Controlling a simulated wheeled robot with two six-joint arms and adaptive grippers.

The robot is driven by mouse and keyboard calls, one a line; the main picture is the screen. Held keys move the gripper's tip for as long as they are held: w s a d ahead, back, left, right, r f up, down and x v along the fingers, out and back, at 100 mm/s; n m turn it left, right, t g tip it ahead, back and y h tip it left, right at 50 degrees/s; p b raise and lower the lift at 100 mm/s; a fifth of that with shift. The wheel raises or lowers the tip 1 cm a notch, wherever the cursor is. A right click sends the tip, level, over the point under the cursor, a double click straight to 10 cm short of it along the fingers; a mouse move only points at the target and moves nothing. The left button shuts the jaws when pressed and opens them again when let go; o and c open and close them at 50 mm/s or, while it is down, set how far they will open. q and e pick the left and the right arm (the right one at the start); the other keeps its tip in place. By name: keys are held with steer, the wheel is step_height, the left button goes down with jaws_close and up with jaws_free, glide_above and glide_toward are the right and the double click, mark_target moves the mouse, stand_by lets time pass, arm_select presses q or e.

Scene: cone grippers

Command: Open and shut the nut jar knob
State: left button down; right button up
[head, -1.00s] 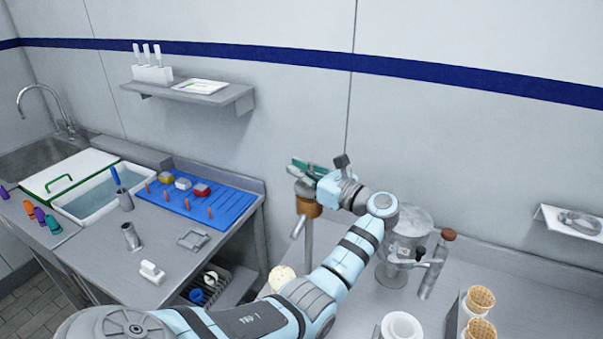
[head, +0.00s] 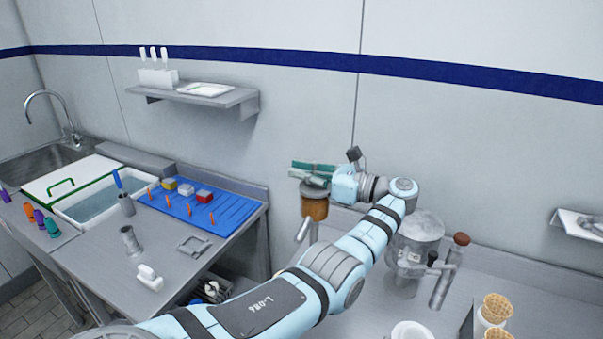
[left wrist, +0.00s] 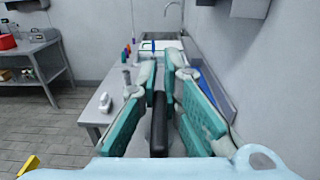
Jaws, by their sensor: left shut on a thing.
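The nut jar (head: 315,209) has a brown body and a grey top, and a slanting grey spout hangs below it. It stands near the back wall. My left gripper (head: 305,170), with teal fingers, is just above the jar's top. In the left wrist view a dark upright piece (left wrist: 158,125), which looks like the jar's knob, stands between the two teal fingers. The gripper is shut on it. In the head view the fingers and wrist hide the knob. My right gripper is not in view.
A grey metal machine (head: 415,245) stands right of the jar, beside a grey cylinder with a brown ball top (head: 461,239). Cones (head: 495,308) and a white bowl (head: 410,332) are at the front right. A side counter with a blue mat (head: 228,210) lies left.

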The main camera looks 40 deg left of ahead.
arm_select(q)
steer(key=c, duration=1.7)
jaws_free()
steer(key=shift+f, duration=0.1)
step_height(320, 180, up, 10)
steer(key=shift+r, duration=0.1)
